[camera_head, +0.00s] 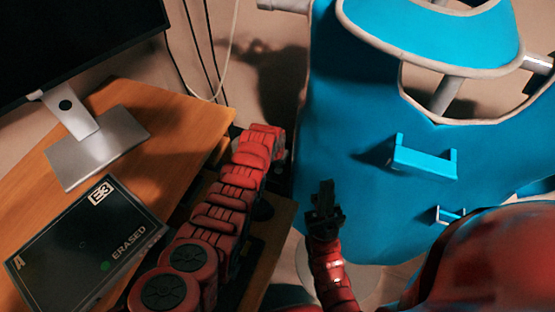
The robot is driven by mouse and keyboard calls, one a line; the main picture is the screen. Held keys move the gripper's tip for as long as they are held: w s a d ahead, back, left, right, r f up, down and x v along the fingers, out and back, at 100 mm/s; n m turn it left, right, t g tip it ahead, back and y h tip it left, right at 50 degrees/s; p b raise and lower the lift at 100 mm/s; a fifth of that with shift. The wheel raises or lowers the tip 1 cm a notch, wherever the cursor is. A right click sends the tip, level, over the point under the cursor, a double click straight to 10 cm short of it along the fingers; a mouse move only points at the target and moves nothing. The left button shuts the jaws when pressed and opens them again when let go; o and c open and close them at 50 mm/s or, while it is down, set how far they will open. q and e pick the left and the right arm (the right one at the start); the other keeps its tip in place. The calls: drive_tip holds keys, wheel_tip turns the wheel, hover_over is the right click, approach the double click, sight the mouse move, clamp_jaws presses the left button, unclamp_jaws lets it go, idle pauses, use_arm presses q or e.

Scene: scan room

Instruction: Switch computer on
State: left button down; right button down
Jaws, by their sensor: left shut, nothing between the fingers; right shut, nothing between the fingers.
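A monitor (70,38) with a black screen stands on a silver stand (95,150) on the wooden desk (185,115) at the left. No computer case or power button can be made out clearly. My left arm, red and segmented, crosses the desk's right side and ends beyond its edge. Its gripper cannot be seen, hidden by the arm. My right gripper (325,190), black, is shut and empty. It points up the picture, right of the desk and in front of a blue padded piece.
A dark flat panel (85,245) marked "ERASED", with a green dot, lies on the desk. A large blue padded piece of equipment (350,110) with a handle (425,160) fills the right side. Cables (205,50) hang behind the desk.

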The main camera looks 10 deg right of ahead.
use_arm(q)
drive_tip(key=shift+f+b, duration=0.35)
drive_tip(key=shift+f, duration=0.6)
